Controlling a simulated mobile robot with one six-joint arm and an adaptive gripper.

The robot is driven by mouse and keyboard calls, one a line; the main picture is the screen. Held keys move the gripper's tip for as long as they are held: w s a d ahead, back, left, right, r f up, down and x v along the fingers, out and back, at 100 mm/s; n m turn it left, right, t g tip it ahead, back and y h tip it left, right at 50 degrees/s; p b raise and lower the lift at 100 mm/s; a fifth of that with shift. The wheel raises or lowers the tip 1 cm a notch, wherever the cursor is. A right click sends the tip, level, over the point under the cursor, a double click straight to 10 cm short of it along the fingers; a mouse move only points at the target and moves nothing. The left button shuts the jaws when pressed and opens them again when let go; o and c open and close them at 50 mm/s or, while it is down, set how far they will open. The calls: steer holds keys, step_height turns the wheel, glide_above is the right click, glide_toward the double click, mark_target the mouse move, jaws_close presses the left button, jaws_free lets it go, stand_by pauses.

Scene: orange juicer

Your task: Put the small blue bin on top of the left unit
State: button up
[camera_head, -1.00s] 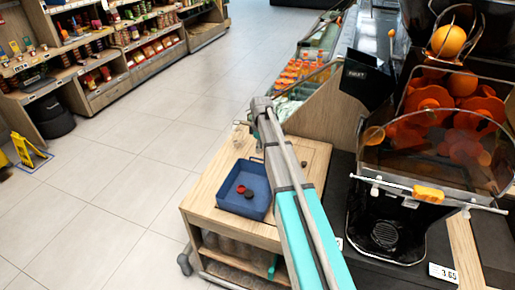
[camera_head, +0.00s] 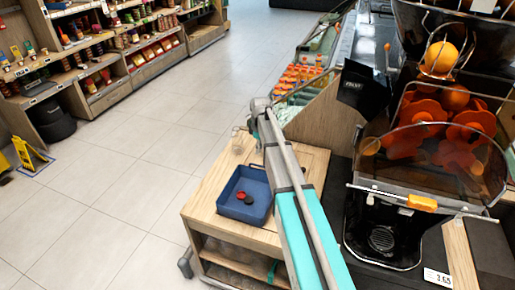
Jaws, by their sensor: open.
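The small blue bin (camera_head: 232,208) sits upright on the light wooden unit (camera_head: 205,205), left of my arm. A red and a dark round piece (camera_head: 244,197) lie inside it. My arm crosses the unit from the lower right and hides its right part. A small pale shape beside the arm's far end, above the unit's back left corner, looks like my gripper (camera_head: 238,138). It is apart from the bin and seems empty, though its fingers are too small to make out clearly.
The orange juicer (camera_head: 430,130) stands on a dark counter to the right of my arm. Chilled bottles (camera_head: 300,75) stand behind the unit. Stocked shelves (camera_head: 100,45) and a yellow floor sign (camera_head: 28,153) are at the left. The tiled floor between is clear.

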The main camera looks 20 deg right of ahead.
steer(key=s+a+m, duration=0.4)
steer(key=s+m, duration=0.1)
steer(key=s, duration=0.8)
steer(key=s+a+m, duration=0.4)
steer(key=s+m, duration=0.1)
steer(key=s, duration=0.9)
steer(key=shift+m+t+h, duration=0.3)
steer(key=shift+m+t, duration=0.1)
steer(key=shift+w, duration=0.1)
steer(key=shift+r+p, duration=0.55)
